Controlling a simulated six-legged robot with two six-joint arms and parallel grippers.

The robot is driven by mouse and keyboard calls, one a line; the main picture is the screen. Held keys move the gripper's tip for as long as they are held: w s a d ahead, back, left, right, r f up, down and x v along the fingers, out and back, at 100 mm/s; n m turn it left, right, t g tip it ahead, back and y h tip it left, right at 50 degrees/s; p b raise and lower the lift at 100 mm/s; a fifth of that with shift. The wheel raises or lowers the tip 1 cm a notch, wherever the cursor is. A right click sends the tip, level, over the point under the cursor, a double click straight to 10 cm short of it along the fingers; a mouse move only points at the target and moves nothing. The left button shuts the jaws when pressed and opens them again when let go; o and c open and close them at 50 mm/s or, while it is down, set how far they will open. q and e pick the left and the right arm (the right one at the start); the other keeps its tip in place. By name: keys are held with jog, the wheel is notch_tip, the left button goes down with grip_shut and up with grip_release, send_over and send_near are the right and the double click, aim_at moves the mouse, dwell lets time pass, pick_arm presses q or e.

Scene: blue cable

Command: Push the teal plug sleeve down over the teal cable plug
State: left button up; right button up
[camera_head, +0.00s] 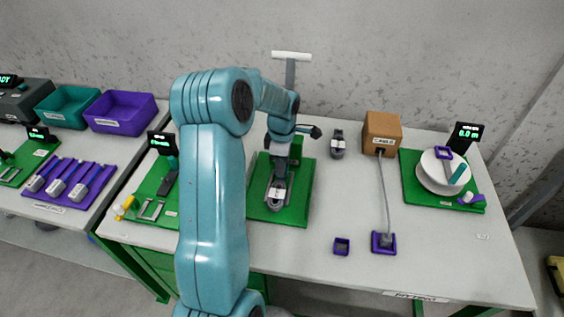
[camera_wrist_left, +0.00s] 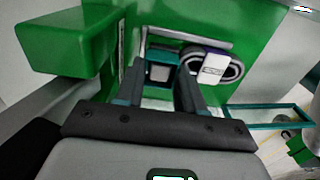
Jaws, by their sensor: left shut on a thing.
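In the left wrist view, a square teal sleeve (camera_wrist_left: 163,57) sits between the dark fingers of my left gripper (camera_wrist_left: 161,72), which are shut on it. A pale grey block face shows inside the teal frame. I cannot tell how far the sleeve is down over the plug, and no separate teal cable plug can be made out. In the head view, my left wrist (camera_head: 283,128) hangs over the far part of the middle green board (camera_head: 301,186) and hides the sleeve and fingertips. My right gripper is in neither view.
A grey labelled holder (camera_head: 276,191) stands on the board just in front of my wrist. To the right are a brown box (camera_head: 382,133) with a grey cable, a purple socket (camera_head: 383,242), a small purple sleeve (camera_head: 342,246) and a white reel (camera_head: 440,176). The table's front right is clear.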

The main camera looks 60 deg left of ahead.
pick_arm(q)
jog(key=shift+f+b, duration=0.75)
jog(key=shift+f, duration=0.2)
dwell(0.4)
jog(key=o, duration=1.1)
jog(key=shift+r, duration=0.2)
jog(key=shift+r+p, duration=2.7)
jog(key=shift+r, duration=1.2)
